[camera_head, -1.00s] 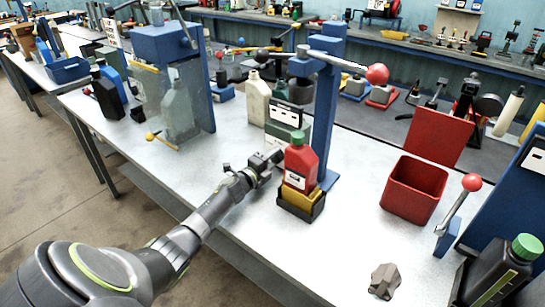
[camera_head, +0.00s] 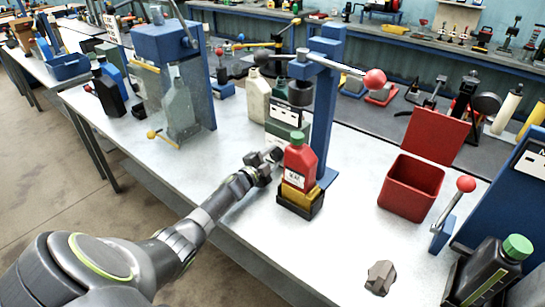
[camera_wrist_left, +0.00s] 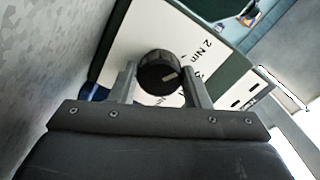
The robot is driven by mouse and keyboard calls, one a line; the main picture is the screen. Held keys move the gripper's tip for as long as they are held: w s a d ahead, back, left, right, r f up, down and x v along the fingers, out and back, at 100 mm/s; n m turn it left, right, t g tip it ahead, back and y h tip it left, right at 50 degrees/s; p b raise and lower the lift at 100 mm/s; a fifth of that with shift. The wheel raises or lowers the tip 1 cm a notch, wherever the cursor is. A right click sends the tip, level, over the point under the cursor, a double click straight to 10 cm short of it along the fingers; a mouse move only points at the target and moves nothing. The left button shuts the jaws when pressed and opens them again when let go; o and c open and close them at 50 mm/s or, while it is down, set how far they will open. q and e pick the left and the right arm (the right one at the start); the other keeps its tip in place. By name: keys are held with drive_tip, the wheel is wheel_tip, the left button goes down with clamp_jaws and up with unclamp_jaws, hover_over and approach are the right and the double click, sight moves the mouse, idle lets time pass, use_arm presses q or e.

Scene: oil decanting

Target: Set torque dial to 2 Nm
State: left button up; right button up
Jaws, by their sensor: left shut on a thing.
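My left gripper (camera_head: 266,160) is at the lower front of a dark green box with a white face (camera_head: 284,122), behind the red bottle (camera_head: 299,162). In the left wrist view its two fingers are closed on the sides of a round black dial (camera_wrist_left: 160,72) on the white panel (camera_wrist_left: 140,35). A light pointer mark shows on the dial, toward its lower right as pictured. A "2 Nm" label (camera_wrist_left: 205,48) is printed to the upper right of the dial. Another label beside it is partly hidden by the right finger. My right gripper is not in view.
The red bottle stands on a yellow and black holder close to my left gripper. A blue press stand (camera_head: 326,110) with a red-knobbed lever rises behind. A red bin (camera_head: 411,190) and a grey block (camera_head: 380,278) are on the right. The white tabletop (camera_head: 340,230) between is clear.

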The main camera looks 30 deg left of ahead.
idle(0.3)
use_arm(q)
drive_tip(key=o, duration=1)
drive_tip(key=shift+s, duration=0.1)
drive_tip(key=s, duration=0.7)
drive_tip(key=shift+s+a+f, duration=0.1)
drive_tip(key=shift+s+a, duration=0.25)
drive_tip(key=shift+s, duration=0.05)
drive_tip(key=s, duration=0.2)
drive_tip(key=s+b, duration=0.1)
drive_tip(key=s, duration=0.2)
drive_tip(key=s+b, duration=0.1)
drive_tip(key=s, duration=0.1)
drive_tip(key=shift+s+a+f, duration=0.1)
drive_tip(key=shift+s+a, duration=0.2)
drive_tip(key=shift+s+b, duration=0.55)
drive_tip(key=shift+s, duration=0.35)
